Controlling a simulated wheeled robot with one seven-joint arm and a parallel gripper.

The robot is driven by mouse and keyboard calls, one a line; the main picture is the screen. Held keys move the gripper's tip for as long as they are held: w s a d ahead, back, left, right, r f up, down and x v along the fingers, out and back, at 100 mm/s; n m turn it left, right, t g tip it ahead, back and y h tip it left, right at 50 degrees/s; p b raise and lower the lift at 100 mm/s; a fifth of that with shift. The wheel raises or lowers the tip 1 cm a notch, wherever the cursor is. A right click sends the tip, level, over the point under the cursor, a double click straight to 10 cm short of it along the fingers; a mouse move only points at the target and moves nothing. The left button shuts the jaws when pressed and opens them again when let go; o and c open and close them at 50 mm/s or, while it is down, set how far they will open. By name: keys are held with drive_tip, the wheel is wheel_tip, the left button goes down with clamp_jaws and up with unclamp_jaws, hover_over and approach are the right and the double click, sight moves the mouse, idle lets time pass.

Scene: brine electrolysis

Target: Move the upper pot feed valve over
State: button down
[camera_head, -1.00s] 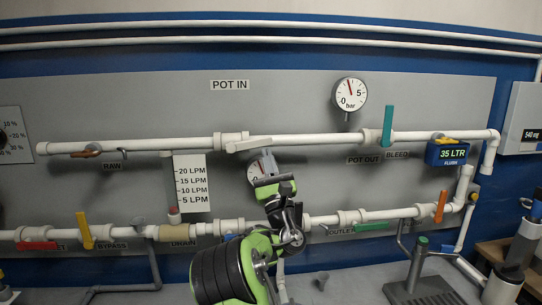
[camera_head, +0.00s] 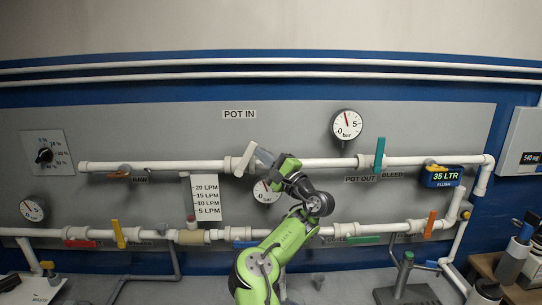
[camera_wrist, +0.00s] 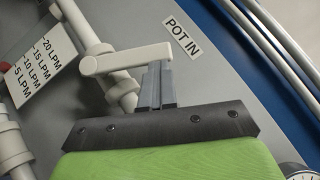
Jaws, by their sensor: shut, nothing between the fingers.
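The upper pot feed valve has a white lever handle (camera_head: 246,158) on the upper white pipe, below the POT IN label (camera_head: 239,114). The handle stands tilted steeply across the pipe, its top end leaning right. In the wrist view the handle (camera_wrist: 125,60) runs from its hub at the left to a free end by my fingertips. My gripper (camera_head: 264,156) is just right of the handle; its fingers (camera_wrist: 157,80) are shut together and empty. They are at the free end, against it or very close; I cannot tell which. The fingers hide a bit of pipe.
A round gauge (camera_head: 265,190) sits just below my gripper, partly hidden. The flow scale (camera_head: 206,197) hangs to the left. A teal upright handle (camera_head: 380,154) and a pressure gauge (camera_head: 346,125) are to the right. The wall panel above the pipe is mostly clear.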

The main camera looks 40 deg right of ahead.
sight(252, 146)
drive_tip(key=shift+w+a+r+p, duration=0.3)
drive_tip(key=shift+a+r, duration=0.05)
drive_tip(key=shift+r, duration=0.1)
drive_tip(key=shift+w+a+r+p, duration=0.25)
drive_tip(key=shift+w+a+r, duration=0.05)
drive_tip(key=shift+r, duration=0.15)
drive_tip(key=shift+w+a+r+n+g+y, duration=0.3)
drive_tip(key=shift+n+g, duration=0.2)
drive_tip(key=shift+n, duration=0.2)
drive_tip(key=shift+w+a+r+p, duration=0.2)
drive_tip(key=shift+w+a+p, duration=0.15)
drive_tip(key=shift+p, duration=0.25)
